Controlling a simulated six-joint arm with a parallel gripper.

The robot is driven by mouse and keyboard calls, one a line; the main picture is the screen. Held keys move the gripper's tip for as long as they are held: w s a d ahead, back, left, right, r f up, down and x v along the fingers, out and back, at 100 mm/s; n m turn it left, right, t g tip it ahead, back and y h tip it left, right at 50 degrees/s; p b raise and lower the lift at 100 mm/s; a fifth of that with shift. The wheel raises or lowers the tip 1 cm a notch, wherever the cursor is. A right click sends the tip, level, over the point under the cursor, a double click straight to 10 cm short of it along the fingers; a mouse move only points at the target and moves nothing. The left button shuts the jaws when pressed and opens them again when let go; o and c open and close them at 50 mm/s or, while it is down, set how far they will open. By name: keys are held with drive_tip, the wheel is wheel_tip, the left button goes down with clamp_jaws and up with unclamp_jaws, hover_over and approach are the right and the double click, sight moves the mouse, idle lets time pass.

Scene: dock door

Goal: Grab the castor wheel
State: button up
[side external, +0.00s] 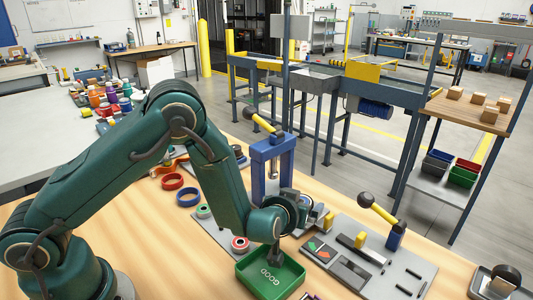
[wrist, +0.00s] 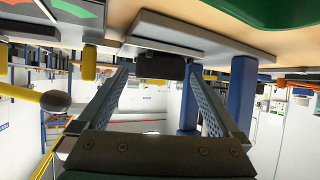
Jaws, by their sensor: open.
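I cannot pick out the castor wheel with certainty. A dark round part on a grey bracket (side external: 501,284), at the lower right edge of the side view, could be it. My gripper (side external: 274,258) is far to the left of that part, low over the green tray marked GOOD (side external: 284,285). In the wrist view my gripper (wrist: 157,74) has its two fingers spread, with nothing clearly held between them. The wrist picture is upside down. A black block (wrist: 162,67) shows beyond the fingertips against a grey plate; what it is I cannot tell.
A blue press frame (side external: 272,165) stands behind my gripper. To the right is a grey fixture plate (side external: 405,272) with a yellow-handled clamp (side external: 381,212). Red (side external: 172,181) and blue (side external: 188,197) rings lie left of the press. Bare wood shows at the front left.

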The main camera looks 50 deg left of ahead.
drive_tip(key=c, duration=1.4)
drive_tip(key=shift+r, duration=0.1)
